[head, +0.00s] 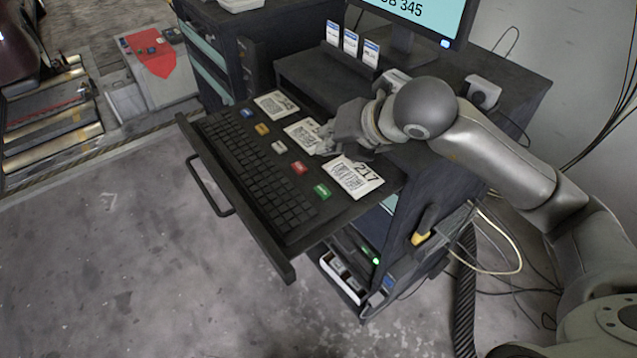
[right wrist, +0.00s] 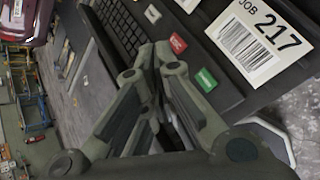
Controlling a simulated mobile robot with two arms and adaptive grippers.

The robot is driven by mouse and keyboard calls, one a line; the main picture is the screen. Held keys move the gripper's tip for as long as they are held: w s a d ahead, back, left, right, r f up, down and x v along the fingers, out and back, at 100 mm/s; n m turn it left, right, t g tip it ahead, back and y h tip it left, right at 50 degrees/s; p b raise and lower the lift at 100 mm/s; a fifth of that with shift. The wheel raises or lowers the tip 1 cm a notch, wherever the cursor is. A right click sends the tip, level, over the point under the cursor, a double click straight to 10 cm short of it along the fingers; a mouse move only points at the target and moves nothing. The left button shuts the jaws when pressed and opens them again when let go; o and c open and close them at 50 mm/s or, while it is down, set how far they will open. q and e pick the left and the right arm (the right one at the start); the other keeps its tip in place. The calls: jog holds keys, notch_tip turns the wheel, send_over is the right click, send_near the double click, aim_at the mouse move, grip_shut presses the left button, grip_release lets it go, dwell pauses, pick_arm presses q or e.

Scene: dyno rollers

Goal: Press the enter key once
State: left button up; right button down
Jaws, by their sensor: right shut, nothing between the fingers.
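A black keyboard (head: 255,170) lies in the pulled-out drawer of a dark cabinet. Beside it is a row of coloured keys: blue (head: 247,113), yellow (head: 262,129), white (head: 279,147), red (head: 299,168) and green (head: 322,191). Their small labels are unreadable, so I cannot tell which is enter. My right gripper (head: 323,144) is shut and empty, above the drawer by the middle job card. In the right wrist view the shut fingertips (right wrist: 154,50) appear left of the red key (right wrist: 178,43) and green key (right wrist: 205,80). My left gripper is out of view.
Three job cards lie in the drawer; the nearest reads 217 (head: 355,177). A monitor (head: 415,15) and small upright cards (head: 351,42) stand on the cabinet top. The drawer's front edge (head: 235,200) has a handle. The floor (head: 130,260) at left is clear.

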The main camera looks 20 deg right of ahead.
jog(key=b, duration=0.5)
send_over(326, 188)
notch_tip(326, 188, down, 8)
jog(key=shift+f, duration=0.1)
jog(key=shift+f+b, duration=0.4)
jog(key=shift+b, duration=0.3)
dwell(0.8)
jog(key=shift+f+b, duration=0.4)
jog(key=shift+b, duration=0.35)
jog(key=shift+f+b, duration=0.4)
jog(key=shift+b, duration=0.2)
dwell(0.4)
dwell(0.4)
jog(key=shift+r+p, duration=0.3)
jog(key=shift+r, duration=0.55)
